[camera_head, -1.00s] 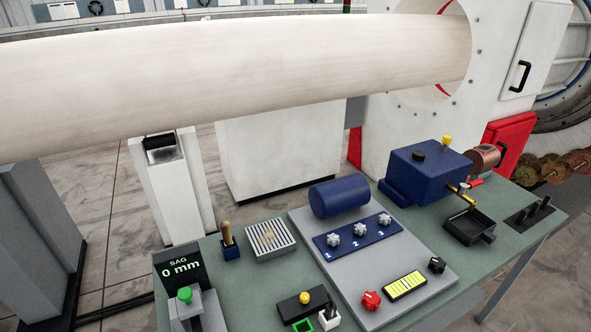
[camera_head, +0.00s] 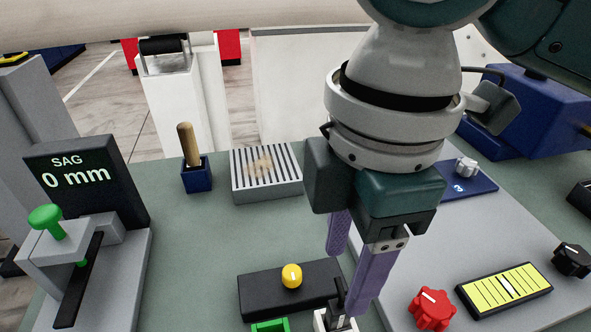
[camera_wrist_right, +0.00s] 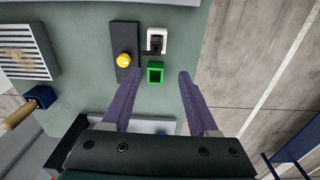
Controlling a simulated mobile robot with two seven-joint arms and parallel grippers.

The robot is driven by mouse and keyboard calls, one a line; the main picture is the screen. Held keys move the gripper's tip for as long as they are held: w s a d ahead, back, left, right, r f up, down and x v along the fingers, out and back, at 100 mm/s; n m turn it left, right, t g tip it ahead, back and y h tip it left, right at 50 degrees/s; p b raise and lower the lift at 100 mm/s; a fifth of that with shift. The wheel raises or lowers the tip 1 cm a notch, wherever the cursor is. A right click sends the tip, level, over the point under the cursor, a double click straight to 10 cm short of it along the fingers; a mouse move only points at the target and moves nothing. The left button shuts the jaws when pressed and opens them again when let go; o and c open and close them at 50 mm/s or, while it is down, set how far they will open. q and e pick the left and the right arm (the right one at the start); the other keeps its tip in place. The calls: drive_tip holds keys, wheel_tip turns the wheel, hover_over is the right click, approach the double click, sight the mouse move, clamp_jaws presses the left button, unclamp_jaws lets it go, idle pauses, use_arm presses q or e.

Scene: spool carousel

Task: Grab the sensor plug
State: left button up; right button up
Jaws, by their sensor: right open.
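The sensor plug appears to be the small black piece (camera_head: 339,296) standing in a white socket block (camera_head: 322,322) at the bottom of the head view. In the right wrist view the white block (camera_wrist_right: 157,34) with its dark middle lies just beyond the green square socket (camera_wrist_right: 155,73). My right gripper (camera_head: 346,283) has purple fingers spread apart with nothing between them. It hangs above the plug area, and one finger partly overlaps the plug in the head view. In the wrist view the fingertips straddle the green socket. My left gripper is not in view.
Beside the plug lies a black box with a yellow knob (camera_head: 291,276). A red knob (camera_head: 433,309) and a yellow gauge (camera_head: 504,290) are on the grey panel to the right. The SAG display (camera_head: 86,181) and green-handled clamp (camera_head: 46,221) stand left. Bench between is clear.

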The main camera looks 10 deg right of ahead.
sight(340, 305)
drive_tip(key=shift+w+d+f, duration=0.5)
drive_tip(key=shift+w+f, duration=0.05)
drive_tip(key=shift+f, duration=0.1)
drive_tip(key=shift+w+d+f, duration=0.15)
drive_tip(key=shift+f, duration=0.15)
drive_tip(key=f, duration=0.3)
drive_tip(key=shift+s+f, duration=0.2)
drive_tip(key=shift+a+f+b, duration=0.15)
drive_tip(key=shift+f+b, duration=0.05)
drive_tip(key=shift+f, duration=1.2)
drive_tip(key=shift+a+f+b, duration=0.1)
drive_tip(key=shift+f+b, duration=0.05)
drive_tip(key=shift+f, duration=1.25)
clamp_jaws()
